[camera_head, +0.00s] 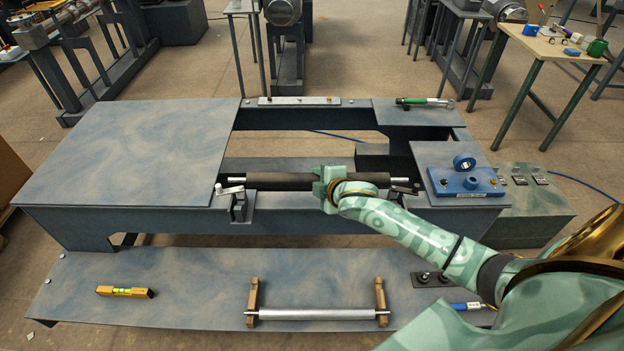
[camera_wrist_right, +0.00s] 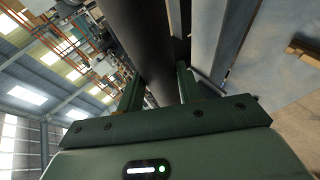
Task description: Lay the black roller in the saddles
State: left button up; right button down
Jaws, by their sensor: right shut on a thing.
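The black roller (camera_head: 282,181) lies level across the gap in the bench in the head view, with a bright metal shaft end (camera_head: 222,183) at its left. My right gripper (camera_head: 328,180) is shut on the roller near its middle. The left saddle (camera_head: 239,201) is at the roller's left end; the right saddle (camera_head: 402,187) is partly hidden by my arm. I cannot tell whether the shaft ends rest in the saddles. In the right wrist view the dark roller (camera_wrist_right: 143,45) runs between the two fingers (camera_wrist_right: 159,90). My left gripper is not in view.
A silver roller (camera_head: 318,313) rests on two wooden blocks on the lower front shelf, with a yellow level (camera_head: 124,291) to its left. A blue block (camera_head: 464,182) stands right of the gap. A green-handled tool (camera_head: 424,102) lies at the back. The large left plate (camera_head: 130,150) is clear.

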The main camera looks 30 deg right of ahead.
jog(key=shift+r, duration=0.1)
jog(key=shift+f, duration=0.25)
notch_tip(320, 180, down, 8)
jog(key=b, duration=0.5)
jog(key=shift+f, duration=0.3)
dwell(0.3)
jog(key=c, duration=0.9)
grip_release()
jog(key=shift+o, duration=0.2)
jog(key=shift+s, duration=0.1)
